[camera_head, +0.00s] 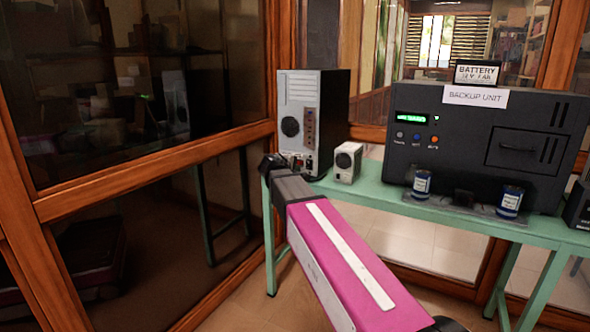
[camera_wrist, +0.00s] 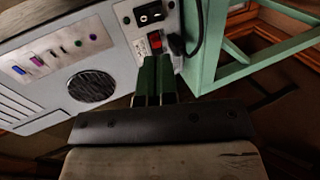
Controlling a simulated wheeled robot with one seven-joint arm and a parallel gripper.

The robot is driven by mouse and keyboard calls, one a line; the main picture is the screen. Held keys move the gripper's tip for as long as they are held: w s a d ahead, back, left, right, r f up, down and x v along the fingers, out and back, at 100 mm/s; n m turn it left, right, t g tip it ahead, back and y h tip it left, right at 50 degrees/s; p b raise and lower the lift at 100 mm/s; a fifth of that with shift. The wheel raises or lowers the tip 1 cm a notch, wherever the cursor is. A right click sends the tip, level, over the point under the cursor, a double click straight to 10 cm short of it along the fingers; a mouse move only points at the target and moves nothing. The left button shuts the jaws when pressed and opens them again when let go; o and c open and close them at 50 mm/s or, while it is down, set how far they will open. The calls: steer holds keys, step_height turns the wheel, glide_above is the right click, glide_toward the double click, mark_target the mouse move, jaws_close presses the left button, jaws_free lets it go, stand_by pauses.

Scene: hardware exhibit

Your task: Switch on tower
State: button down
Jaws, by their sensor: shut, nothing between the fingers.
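The grey computer tower (camera_head: 305,115) stands at the left end of the green table, its back panel with ports and a round fan grille facing me. In the wrist view the tower's panel (camera_wrist: 60,50) fills the upper left. A red switch (camera_wrist: 177,44) shows near the panel's edge, close to a black socket (camera_wrist: 149,13) and a small label. My gripper (camera_wrist: 156,62) is shut and empty. In the head view my gripper (camera_head: 271,163) is at the tower's lower left.
A black cable (camera_wrist: 196,32) hangs beside the switch. The green table (camera_head: 375,196) also holds a small white speaker-like box (camera_head: 348,162), a large black backup unit (camera_head: 470,125) and two cans (camera_head: 421,183). A wood-framed glass wall (camera_head: 150,180) stands close on the left.

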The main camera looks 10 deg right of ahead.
mark_target(309, 165)
steer(key=x, duration=1.1)
steer(key=shift+w+d+f, duration=0.1)
steer(key=shift+d, duration=0.05)
steer(key=shift+w+d+f, duration=0.1)
steer(key=shift+w+f, duration=0.05)
steer(key=shift+r, duration=0.85)
steer(key=v, duration=1.4)
